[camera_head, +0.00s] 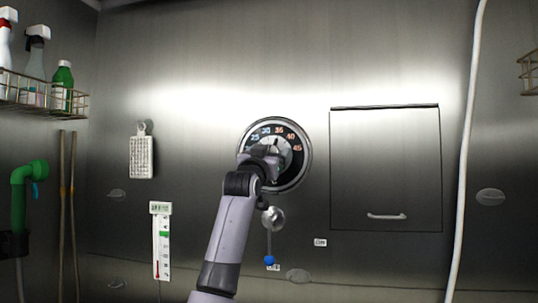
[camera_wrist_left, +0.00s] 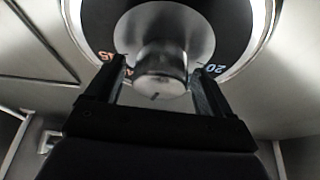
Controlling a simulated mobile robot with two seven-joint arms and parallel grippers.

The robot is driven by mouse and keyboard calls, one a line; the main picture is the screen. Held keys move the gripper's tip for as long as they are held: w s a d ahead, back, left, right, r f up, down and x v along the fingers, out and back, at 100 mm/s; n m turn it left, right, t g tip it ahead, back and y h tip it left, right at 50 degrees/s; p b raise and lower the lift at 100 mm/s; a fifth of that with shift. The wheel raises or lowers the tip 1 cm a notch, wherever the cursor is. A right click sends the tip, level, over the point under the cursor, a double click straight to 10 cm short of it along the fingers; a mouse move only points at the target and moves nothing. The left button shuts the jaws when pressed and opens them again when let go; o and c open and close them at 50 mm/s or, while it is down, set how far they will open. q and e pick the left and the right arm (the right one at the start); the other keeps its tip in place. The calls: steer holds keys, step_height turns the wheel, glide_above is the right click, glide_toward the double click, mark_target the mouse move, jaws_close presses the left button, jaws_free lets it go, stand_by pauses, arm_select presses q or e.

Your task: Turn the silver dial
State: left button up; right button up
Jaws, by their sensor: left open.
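The silver dial is a round silver knob (camera_wrist_left: 160,68) at the centre of a black numbered face in a bright metal ring (camera_head: 307,155) on the steel wall. In the head view my arm and hand cover the lower left of the face and most of the knob. My left gripper (camera_head: 262,158) is at the dial, pointing at the wall. In the left wrist view its two fingers stand open, one on each side of the knob, with small gaps. I cannot tell whether either finger touches it. The numbers appear upside down there. My right gripper is not in view.
A small silver knob (camera_head: 272,217) with a blue-tipped lever (camera_head: 269,260) sits just below the dial. A cabinet door (camera_head: 385,165) is to the right, a white hose (camera_head: 467,150) further right. A thermometer (camera_head: 161,240) and wire bottle rack (camera_head: 40,95) are left.

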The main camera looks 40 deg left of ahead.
arm_select(q)
steer(key=shift+s+f, duration=0.1)
steer(key=b+v, duration=0.3)
steer(key=v, duration=0.4)
stand_by(0.7)
